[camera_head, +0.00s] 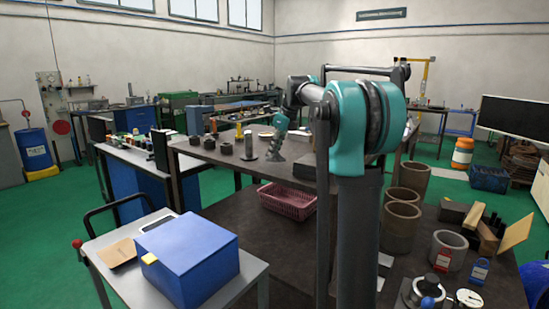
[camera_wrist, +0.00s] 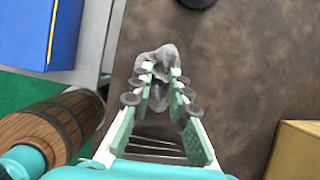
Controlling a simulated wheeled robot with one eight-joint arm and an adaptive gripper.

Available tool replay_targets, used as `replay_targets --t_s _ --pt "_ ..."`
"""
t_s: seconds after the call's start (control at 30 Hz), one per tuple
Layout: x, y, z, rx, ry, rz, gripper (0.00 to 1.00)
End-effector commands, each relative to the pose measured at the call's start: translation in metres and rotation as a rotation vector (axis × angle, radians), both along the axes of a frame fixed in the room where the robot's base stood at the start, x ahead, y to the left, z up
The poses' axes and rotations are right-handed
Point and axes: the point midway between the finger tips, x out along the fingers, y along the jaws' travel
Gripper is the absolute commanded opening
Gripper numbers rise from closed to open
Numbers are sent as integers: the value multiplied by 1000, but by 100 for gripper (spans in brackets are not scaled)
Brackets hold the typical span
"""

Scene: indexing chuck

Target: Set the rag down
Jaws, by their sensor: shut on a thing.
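The grey, crumpled rag (camera_wrist: 155,60) is at the tips of my gripper (camera_wrist: 161,71) in the wrist view. The two green-padded fingers are closed in on it, and part of the cloth shows between and beyond them. Below it is a brown, mottled surface (camera_wrist: 235,75). I cannot tell whether the rag touches that surface. In the head view my arm stands in the middle of the picture, and I cannot clearly make out the rag there.
In the wrist view a blue box (camera_wrist: 40,30) is at upper left, a wooden barrel (camera_wrist: 55,125) at lower left and a tan box (camera_wrist: 296,152) at lower right. The head view shows a pink basket (camera_head: 288,203) and brown pots (camera_head: 400,225) on a dark table.

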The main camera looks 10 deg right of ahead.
Motion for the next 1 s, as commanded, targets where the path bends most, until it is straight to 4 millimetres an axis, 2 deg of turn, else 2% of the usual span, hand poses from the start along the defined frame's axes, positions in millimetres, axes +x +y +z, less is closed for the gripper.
replay_targets --t_s 0.2,0.47,0.5,0.63,1.0 --pt "0 0 -28 0 0 0 0" --pt "0 0 -29 0 0 0 0" --pt "0 0 -29 0 0 0 20" --pt "0 0 -29 0 0 0 36" --pt "-1 -1 -26 0 0 0 37"
